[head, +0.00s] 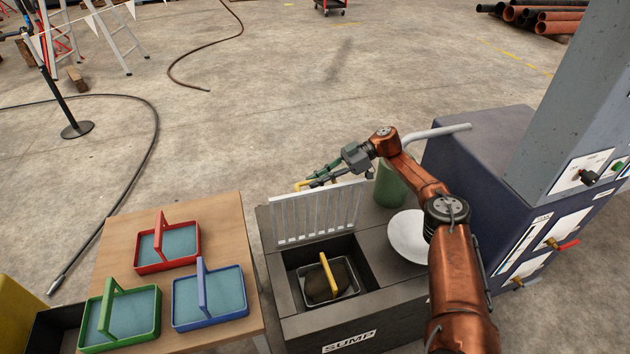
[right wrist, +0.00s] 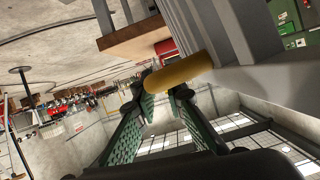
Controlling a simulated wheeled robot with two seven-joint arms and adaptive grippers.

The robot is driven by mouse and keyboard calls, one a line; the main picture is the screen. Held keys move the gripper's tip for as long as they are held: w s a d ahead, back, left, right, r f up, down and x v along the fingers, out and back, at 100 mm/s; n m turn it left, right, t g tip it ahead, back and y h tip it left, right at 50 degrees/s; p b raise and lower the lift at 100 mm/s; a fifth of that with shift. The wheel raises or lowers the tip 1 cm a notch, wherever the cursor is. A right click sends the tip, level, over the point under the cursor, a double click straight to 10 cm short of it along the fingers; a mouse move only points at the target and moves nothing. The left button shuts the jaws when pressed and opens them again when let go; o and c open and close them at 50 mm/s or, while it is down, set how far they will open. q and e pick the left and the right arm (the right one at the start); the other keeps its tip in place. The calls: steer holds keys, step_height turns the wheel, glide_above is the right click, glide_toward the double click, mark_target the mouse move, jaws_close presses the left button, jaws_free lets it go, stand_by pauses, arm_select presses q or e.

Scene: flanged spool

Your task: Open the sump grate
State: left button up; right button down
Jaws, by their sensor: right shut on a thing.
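The sump grate (head: 318,213) is a pale slatted panel standing raised, close to upright, at the back of the opening in the dark sump box (head: 318,322). My right gripper (head: 307,184) is shut on the grate's yellow handle at its upper left. In the right wrist view the yellow handle (right wrist: 180,75) lies between the green fingertips (right wrist: 165,92), with the grey slats (right wrist: 220,40) beyond. Inside the open sump sits a tray (head: 345,292) with a yellow handle and a dark brown lump. My left gripper is not in view.
A wooden table (head: 225,215) at left holds red (head: 167,262), green (head: 95,335) and blue (head: 235,312) trays with handles. A white plate (head: 407,237) and a green cylinder (head: 390,188) stand right of the grate. A dark cabinet (head: 470,165) stands at the right.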

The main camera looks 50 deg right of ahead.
steer(key=shift+s+d+f, duration=0.1)
steer(key=shift+d+f, duration=0.05)
steer(key=shift+f, duration=0.35)
steer(key=c, duration=2)
jaws_free()
steer(key=shift+o, duration=0.2)
steer(key=shift+f, duration=0.1)
step_height(320, 180, up, 11)
steer(key=shift+r, duration=0.1)
